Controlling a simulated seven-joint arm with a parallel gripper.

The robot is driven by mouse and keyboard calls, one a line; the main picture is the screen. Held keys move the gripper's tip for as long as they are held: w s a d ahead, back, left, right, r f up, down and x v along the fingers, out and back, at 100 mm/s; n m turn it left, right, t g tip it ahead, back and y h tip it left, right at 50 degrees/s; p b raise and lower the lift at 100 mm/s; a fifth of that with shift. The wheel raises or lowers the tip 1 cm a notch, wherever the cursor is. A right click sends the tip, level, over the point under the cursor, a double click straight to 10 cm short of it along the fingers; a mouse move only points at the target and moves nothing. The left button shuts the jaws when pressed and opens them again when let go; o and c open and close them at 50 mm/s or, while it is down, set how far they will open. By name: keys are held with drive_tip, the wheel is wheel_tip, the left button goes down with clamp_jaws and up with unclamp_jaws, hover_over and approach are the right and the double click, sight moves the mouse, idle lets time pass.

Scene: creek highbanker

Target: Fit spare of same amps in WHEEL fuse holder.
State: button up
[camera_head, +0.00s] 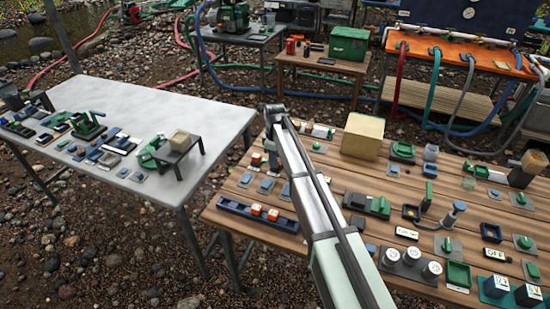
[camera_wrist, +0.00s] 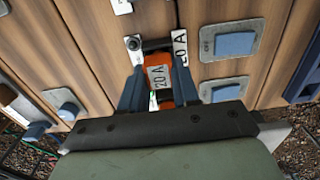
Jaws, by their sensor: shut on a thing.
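My gripper (camera_wrist: 159,76) is shut on an orange fuse marked 20 A (camera_wrist: 158,71), which sits between its blue fingers in the wrist view. Just beyond the fuse are a dark round part and a pale plate (camera_wrist: 133,43), with a white label (camera_wrist: 180,46) ending in "0 A" beside it. I cannot tell whether the fuse is seated there or held just above. Two orange fuses (camera_head: 257,210) stand in a dark blue tray (camera_head: 231,208) on the wooden table in the head view. Another orange piece (camera_head: 256,159) is left of my arm. No WHEEL label is readable.
An OFF switch with a blue rocker (camera_wrist: 235,43) is close right of my gripper, and more blue switches (camera_wrist: 68,110) are at left. The wooden table (camera_head: 315,165) also holds a tan block (camera_head: 363,136) and several devices. A grey table (camera_head: 205,110) stands at left.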

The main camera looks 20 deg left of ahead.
drive_tip(key=shift+f, duration=0.3)
idle(0.4)
drive_tip(key=o, duration=1.1)
drive_tip(key=shift+r, duration=0.1)
drive_tip(key=shift+r, duration=3.65)
